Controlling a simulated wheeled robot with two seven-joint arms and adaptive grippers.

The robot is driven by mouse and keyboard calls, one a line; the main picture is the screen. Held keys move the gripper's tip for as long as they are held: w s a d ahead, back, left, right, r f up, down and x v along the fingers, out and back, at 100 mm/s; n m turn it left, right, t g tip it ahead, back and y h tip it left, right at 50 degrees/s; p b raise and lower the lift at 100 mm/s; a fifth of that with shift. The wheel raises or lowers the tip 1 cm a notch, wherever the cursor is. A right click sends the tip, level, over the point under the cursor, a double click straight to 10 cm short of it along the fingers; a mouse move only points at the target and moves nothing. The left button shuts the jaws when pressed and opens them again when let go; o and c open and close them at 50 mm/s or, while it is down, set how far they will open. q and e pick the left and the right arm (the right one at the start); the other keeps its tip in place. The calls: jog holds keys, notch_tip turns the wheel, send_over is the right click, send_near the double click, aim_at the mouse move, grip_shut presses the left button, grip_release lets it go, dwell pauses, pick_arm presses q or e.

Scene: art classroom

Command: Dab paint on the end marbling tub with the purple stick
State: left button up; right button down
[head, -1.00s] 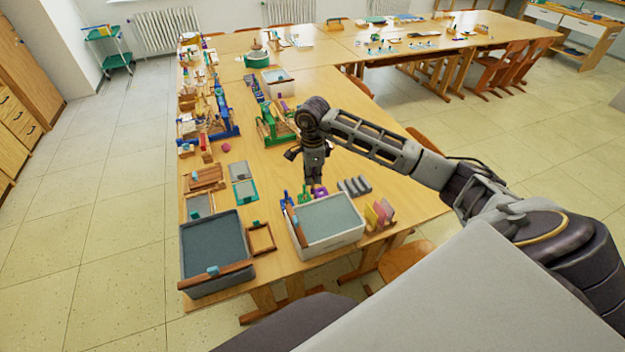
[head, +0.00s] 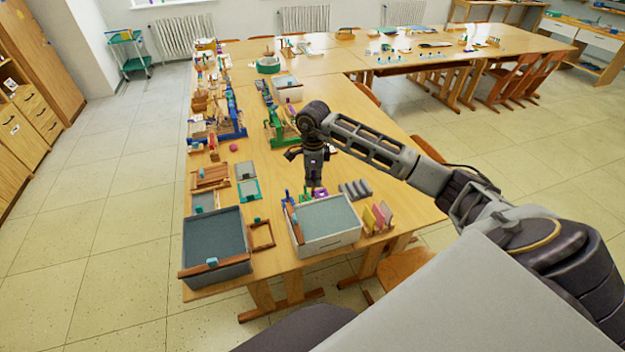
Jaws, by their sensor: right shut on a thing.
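A white marbling tub (head: 346,238) filled with grey-green liquid stands at the near end of the table, right of centre. A darker grey tub (head: 223,270) stands to its left, at the table's near left corner. My right gripper (head: 315,184) points down just behind the white tub's far rim. It is shut on a thin thing that is mostly hidden by the fingers; I take it to be the purple stick. Purple and green small items (head: 320,193) sit on the table below the fingertips. My left gripper is not in view.
Grey rolls (head: 356,189) and coloured upright cards (head: 378,217) are right of the white tub. A green rack (head: 281,130) and another white tub (head: 287,88) stand farther back. Wooden chairs line the right side.

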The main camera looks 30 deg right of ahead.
aim_at(313, 196)
dwell(0.4)
jog(key=shift+f, duration=0.2)
jog(key=shift+f+b, duration=1.8)
jog(key=shift+f, duration=1.55)
jog(key=shift+f+b, duration=1.45)
jog(key=shift+f, duration=0.35)
jog(key=shift+f, duration=0.3)
jog(key=shift+r, duration=0.2)
jog(key=shift+r+p, duration=2.35)
jog(key=shift+r, duration=2.5)
